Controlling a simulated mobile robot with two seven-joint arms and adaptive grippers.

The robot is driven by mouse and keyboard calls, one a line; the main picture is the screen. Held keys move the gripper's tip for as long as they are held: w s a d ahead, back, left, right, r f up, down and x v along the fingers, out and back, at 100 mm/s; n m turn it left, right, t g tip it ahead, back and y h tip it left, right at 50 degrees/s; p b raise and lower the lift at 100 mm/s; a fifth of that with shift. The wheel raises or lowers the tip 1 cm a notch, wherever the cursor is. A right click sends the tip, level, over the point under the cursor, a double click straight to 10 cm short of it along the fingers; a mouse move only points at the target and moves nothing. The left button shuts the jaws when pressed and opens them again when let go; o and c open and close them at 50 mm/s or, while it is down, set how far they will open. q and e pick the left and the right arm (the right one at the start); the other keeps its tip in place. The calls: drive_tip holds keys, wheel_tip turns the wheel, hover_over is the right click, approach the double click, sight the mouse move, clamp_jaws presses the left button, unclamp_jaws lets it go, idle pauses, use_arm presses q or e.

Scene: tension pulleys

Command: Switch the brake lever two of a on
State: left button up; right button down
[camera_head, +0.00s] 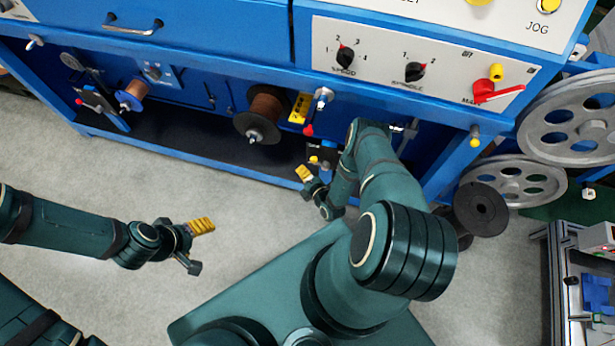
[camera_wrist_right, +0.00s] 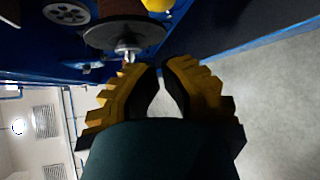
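Below the blue machine's top panel hang small levers: one with a red knob (camera_head: 308,130) beside the large brown spool and one with a yellow knob (camera_head: 314,160) lower down. I cannot tell which is brake lever two of a. My right gripper (camera_head: 305,174) is under the machine's front, below these knobs and apart from them.
The large brown spool (camera_head: 264,111) sticks out of the machine, with a smaller spool (camera_head: 133,93) at left. A control panel (camera_head: 400,65) with knobs and a red switch is above. Large grey wheels (camera_head: 573,118) stand at right. The floor (camera_head: 130,178) at left is clear.

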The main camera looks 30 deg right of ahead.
sight(319, 163)
drive_tip(key=w+d+b, duration=0.1)
drive_tip(key=w+d, duration=0.2)
drive_tip(key=shift+b, duration=0.3)
idle(0.3)
drive_tip(key=shift+d, duration=0.1)
